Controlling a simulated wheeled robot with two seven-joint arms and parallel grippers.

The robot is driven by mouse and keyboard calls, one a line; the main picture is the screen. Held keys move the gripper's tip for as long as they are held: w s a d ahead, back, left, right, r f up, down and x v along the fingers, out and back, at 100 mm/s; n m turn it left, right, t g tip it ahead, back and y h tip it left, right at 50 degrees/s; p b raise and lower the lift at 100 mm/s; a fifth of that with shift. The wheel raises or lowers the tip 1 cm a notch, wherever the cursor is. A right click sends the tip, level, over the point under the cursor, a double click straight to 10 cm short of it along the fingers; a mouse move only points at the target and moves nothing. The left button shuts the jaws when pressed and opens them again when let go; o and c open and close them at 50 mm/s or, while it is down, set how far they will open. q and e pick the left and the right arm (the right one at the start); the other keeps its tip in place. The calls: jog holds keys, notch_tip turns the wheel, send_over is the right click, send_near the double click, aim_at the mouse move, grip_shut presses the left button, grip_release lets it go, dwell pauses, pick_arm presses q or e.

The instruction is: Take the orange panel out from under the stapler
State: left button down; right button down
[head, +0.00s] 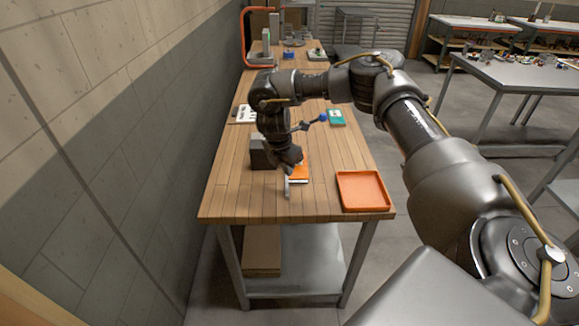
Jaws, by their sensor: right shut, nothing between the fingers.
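The orange panel (299,173) lies on the wooden table, partly hidden by my right gripper, with a whitish edge showing beside it. My right gripper (288,166) points down right over the panel's left part. It is shut and empty; at this size I cannot tell whether it touches the panel. A small light grey upright piece (287,188) shows at the panel's near left corner. I cannot make out the stapler for certain; my gripper and arm cover much of this spot. My left gripper is out of view.
A dark grey block (261,153) stands just left of the gripper. An orange tray (363,191) sits at the table's front right. A green item (336,117) and a white sheet with dark marks (243,114) lie farther back. The table's front left is clear; a wall runs along the left.

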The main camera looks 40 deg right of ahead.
aim_at(300, 181)
jog(key=b+x, duration=0.1)
jog(key=x, duration=0.6)
jog(key=shift+f, duration=0.3)
jog(key=d, duration=0.3)
jog(key=shift+w+r, duration=0.15)
jog(key=shift+w, duration=0.15)
jog(key=shift+w+d, duration=0.1)
jog(key=shift+d, duration=0.45)
